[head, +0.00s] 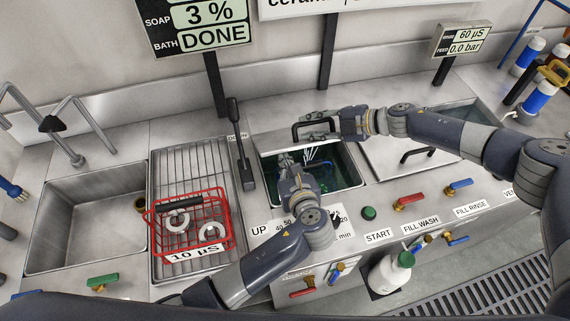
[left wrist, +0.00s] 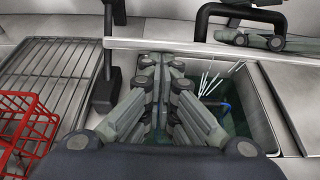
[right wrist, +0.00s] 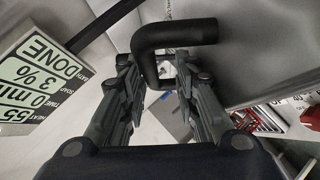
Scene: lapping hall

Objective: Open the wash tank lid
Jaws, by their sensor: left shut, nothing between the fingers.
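The wash tank (head: 350,178) is at the middle of the counter, with dark green liquid showing inside. Its metal lid (left wrist: 190,48) stands raised at the back, seen almost edge-on; its grey face also shows in the right wrist view (right wrist: 245,60). The lid's black loop handle (head: 296,131) is on its far side. My right gripper (right wrist: 155,65) is open at the handle, one leg of the loop between its fingers and a gap beside it. My left gripper (head: 288,160) is shut and empty over the tank opening, close to the lid; contact cannot be told.
A red wire basket (head: 186,222) with white rings sits on the rack (head: 170,160) at left, near the sink (head: 85,215). A black lever (head: 240,145) stands left of the tank. A closed lid (head: 385,150) with handle is at right. Valves line the front.

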